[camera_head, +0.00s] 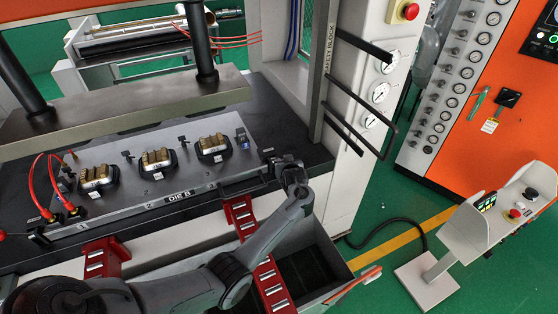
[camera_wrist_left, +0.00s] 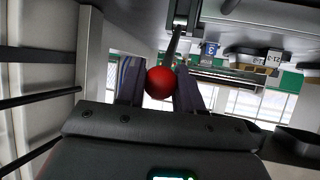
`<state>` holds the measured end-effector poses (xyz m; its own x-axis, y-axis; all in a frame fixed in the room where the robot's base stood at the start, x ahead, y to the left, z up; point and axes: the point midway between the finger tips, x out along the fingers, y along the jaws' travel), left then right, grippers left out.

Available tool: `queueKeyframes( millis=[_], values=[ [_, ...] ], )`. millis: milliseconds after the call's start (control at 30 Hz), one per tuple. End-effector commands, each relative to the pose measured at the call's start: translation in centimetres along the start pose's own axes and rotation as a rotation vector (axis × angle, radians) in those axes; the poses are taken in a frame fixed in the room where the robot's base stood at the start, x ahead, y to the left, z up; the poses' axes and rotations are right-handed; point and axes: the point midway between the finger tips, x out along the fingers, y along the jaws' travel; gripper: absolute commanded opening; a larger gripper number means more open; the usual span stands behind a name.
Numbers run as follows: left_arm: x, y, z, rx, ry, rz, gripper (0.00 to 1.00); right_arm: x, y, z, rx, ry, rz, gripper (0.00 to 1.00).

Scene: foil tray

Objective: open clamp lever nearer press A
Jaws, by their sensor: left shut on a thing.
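A clamp lever with a red ball knob (camera_wrist_left: 160,83) shows in the left wrist view, its dark rod running up from the ball to a bracket. My left gripper (camera_wrist_left: 158,86) has one finger on each side of the ball and is shut on it. In the head view my left gripper (camera_head: 284,163) is at the right end of the grey die plate (camera_head: 130,202), and the knob in it is hidden. Another red knob (camera_head: 2,237) shows at the left edge of the head view, beside the plate's left end. My right gripper is in neither view.
Black bars and a post marked safety block (camera_head: 329,48) stand just right of my left gripper. Red roller rails (camera_head: 240,215) lie below the plate's front edge. The press's upper beam (camera_head: 120,105) hangs above the plate. A control pedestal (camera_head: 470,235) stands at the right.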

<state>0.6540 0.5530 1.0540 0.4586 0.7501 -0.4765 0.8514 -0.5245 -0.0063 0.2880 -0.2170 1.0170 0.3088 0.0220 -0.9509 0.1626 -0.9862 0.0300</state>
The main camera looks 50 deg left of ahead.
Motion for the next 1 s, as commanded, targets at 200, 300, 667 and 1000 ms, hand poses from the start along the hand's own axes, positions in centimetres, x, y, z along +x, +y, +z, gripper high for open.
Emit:
queueKeyframes(
  millis=[200, 300, 667, 1000],
  values=[
    [0.3, -0.5, -3.2, -0.044, -0.154, 0.022, 0.0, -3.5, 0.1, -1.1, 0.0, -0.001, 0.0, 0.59],
    [0.7, -0.7, -3.9, -0.057, -0.208, 0.029, 0.0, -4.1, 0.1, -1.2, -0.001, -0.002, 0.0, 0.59],
    [1.6, -1.1, -4.9, -0.08, -0.311, 0.044, 0.0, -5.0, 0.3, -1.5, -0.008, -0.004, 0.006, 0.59],
    [1.7, -1.2, -4.9, -0.082, -0.318, 0.044, 0.0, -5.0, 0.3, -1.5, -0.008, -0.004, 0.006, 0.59]
  ],
)
